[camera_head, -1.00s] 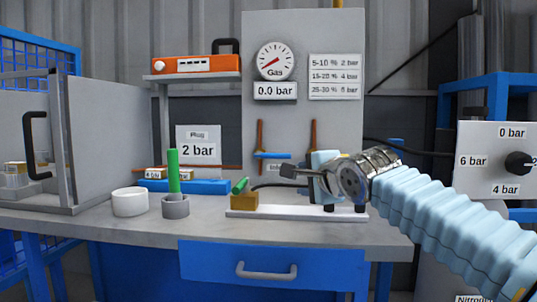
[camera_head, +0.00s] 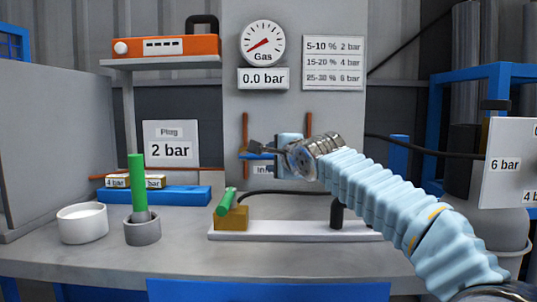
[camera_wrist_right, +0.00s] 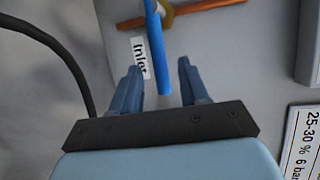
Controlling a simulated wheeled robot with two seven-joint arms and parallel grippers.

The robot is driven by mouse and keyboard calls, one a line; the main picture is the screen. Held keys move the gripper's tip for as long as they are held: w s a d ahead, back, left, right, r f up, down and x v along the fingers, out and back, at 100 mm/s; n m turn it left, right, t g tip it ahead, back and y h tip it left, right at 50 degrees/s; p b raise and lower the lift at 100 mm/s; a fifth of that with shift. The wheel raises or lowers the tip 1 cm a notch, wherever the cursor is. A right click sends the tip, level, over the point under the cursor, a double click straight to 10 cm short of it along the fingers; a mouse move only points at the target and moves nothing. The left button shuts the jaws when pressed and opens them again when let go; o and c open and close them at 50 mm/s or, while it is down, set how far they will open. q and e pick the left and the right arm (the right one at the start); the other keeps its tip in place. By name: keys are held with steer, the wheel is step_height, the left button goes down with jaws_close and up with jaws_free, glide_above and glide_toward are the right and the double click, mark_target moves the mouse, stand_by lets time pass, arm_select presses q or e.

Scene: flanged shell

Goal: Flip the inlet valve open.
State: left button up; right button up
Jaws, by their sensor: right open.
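The inlet valve's blue lever (camera_head: 255,155) lies level on the grey panel, across an upright copper pipe (camera_head: 245,128). In the right wrist view the lever (camera_wrist_right: 157,45) crosses the copper pipe (camera_wrist_right: 185,13) roughly at a right angle, beside the "Inlet" label (camera_wrist_right: 140,58). My right gripper (camera_head: 287,152) is at the panel by the lever's right end; its fingertips are hidden in the head view. In the wrist view the right gripper (camera_wrist_right: 160,67) is open, with a finger on each side of the lever's free end and visible gaps. My left gripper is out of view.
The gas gauge (camera_head: 262,43) reads 0.0 bar. A white base (camera_head: 290,231) with a brass block (camera_head: 231,217) and a black hose stands below. A grey cup (camera_head: 142,231) with a green rod and a white cup (camera_head: 82,223) stand left on the bench.

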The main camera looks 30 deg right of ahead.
mark_target(270, 157)
steer(key=shift+p+x, duration=0.3)
steer(key=shift+x, duration=1.55)
jaws_close()
